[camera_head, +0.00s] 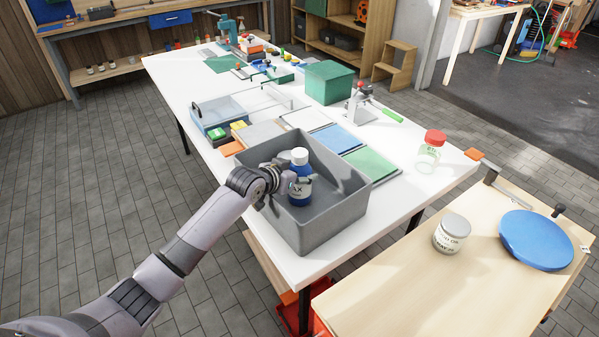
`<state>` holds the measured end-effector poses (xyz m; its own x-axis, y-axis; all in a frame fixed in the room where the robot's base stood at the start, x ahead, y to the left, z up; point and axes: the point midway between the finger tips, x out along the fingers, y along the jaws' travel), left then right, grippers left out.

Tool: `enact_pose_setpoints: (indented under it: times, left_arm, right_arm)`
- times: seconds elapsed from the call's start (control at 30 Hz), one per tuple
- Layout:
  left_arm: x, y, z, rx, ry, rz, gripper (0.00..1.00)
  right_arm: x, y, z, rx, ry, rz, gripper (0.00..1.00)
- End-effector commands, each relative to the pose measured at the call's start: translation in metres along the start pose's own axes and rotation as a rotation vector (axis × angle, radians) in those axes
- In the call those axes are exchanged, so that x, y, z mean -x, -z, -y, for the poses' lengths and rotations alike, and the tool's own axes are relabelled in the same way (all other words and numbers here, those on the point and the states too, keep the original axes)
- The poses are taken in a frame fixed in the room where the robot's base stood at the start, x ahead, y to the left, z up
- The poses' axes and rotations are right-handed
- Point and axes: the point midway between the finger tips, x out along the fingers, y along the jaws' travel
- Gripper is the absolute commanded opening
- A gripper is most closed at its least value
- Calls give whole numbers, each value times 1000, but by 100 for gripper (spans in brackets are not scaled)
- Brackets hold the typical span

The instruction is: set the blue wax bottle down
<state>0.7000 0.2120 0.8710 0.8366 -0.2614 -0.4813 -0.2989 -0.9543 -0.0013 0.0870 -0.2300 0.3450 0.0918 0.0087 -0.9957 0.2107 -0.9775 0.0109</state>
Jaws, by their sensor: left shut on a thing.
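The blue wax bottle (299,186) has a white cap and a label reading "AX". It is upright inside the grey bin (329,222) on the white workbench (418,183). My left gripper (284,187) reaches over the bin's left wall and is shut on the bottle from its left side. The bottle's lower end is inside the bin, but I cannot tell whether it touches the bin floor. My right gripper is not in view.
A clear jar with a red lid (431,151) stands right of the bin. Flat coloured panels (371,162) and a green box (328,82) lie behind it. A lower wooden table (395,290) at right holds a labelled tin (451,234) and a blue disc (536,240).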

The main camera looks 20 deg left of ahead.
Motion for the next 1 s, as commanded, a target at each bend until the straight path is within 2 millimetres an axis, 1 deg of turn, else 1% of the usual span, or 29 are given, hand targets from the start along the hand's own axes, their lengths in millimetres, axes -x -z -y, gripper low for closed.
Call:
enact_pose_setpoints:
  times: [0.03, 0.17, 0.3, 0.33, 0.6, 0.9, 1.0]
  left_arm:
    - [0, 3, 0, -1, 0, -5, 13]
    - [1, 3, 0, -1, 0, -5, 13]
    - [-1, 0, 0, -1, 0, -5, 13]
    - [-1, -1, 0, -1, 0, -1, 56]
    - [-1, -1, 0, 0, 0, -1, 74]
    - [-1, 0, 0, -1, 0, -2, 75]
    - [3, 2, 0, -1, 0, -2, 75]
  right_arm:
    - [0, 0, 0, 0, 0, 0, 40]
    - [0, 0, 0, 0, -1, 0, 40]
    - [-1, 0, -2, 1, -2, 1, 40]
    - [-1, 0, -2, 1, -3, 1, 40]
    - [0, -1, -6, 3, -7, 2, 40]
    - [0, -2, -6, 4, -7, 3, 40]
    - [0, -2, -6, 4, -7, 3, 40]
